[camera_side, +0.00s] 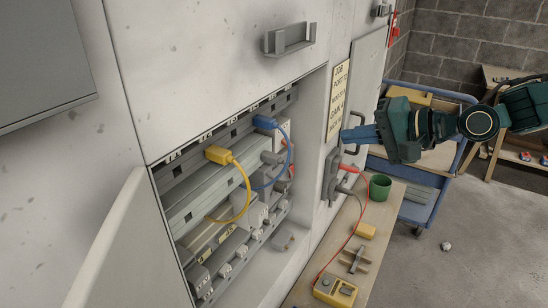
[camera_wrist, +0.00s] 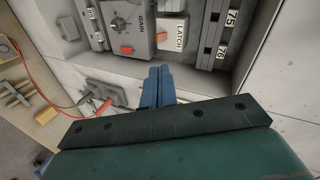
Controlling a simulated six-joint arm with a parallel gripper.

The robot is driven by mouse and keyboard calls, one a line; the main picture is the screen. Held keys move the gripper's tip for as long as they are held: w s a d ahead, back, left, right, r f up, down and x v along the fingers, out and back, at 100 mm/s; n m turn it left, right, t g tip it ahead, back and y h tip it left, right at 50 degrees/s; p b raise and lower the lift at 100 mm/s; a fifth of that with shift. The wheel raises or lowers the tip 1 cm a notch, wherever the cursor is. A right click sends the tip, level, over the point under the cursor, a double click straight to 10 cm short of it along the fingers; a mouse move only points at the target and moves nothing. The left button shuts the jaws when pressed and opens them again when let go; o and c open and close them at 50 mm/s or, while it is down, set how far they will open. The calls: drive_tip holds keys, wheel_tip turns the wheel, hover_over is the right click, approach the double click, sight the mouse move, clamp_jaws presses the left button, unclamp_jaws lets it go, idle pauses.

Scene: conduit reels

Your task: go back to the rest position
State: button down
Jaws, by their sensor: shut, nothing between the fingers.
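My gripper (camera_side: 350,134) is in the side view at the end of my dark green arm, which reaches in from the right. Its blue fingers are together and empty, pointing left toward the cabinet front by the yellow sign (camera_side: 338,100). In the wrist view the shut fingers (camera_wrist: 159,75) show in the middle, pointing toward a grey panel. I cannot tell the exact gap between fingertips and cabinet.
The open cabinet bay holds a yellow plug (camera_side: 218,154) and a blue plug (camera_side: 265,122) with looped cables. A bench (camera_side: 376,248) below my gripper carries a green cup (camera_side: 380,187), a yellow meter (camera_side: 335,291) and red leads. A blue cart (camera_side: 420,214) stands under my arm.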

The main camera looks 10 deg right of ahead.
drive_tip(key=s+d+n+g+h, duration=0.1)
drive_tip(key=s+d+n+h, duration=0.1)
drive_tip(key=s+d, duration=0.5)
drive_tip(key=s+d+n+g+h, duration=0.1)
drive_tip(key=s+d+h, duration=0.3)
drive_tip(key=s+d, duration=0.4)
drive_tip(key=s+d+r+n+g+h, duration=0.1)
drive_tip(key=s+d+n, duration=0.3)
drive_tip(key=s, duration=1.4)
drive_tip(key=d+g+h, duration=0.1)
drive_tip(key=d, duration=0.2)
drive_tip(key=shift+s+d+h, duration=0.15)
drive_tip(key=shift+d+h, duration=0.1)
drive_tip(key=shift+h, duration=0.15)
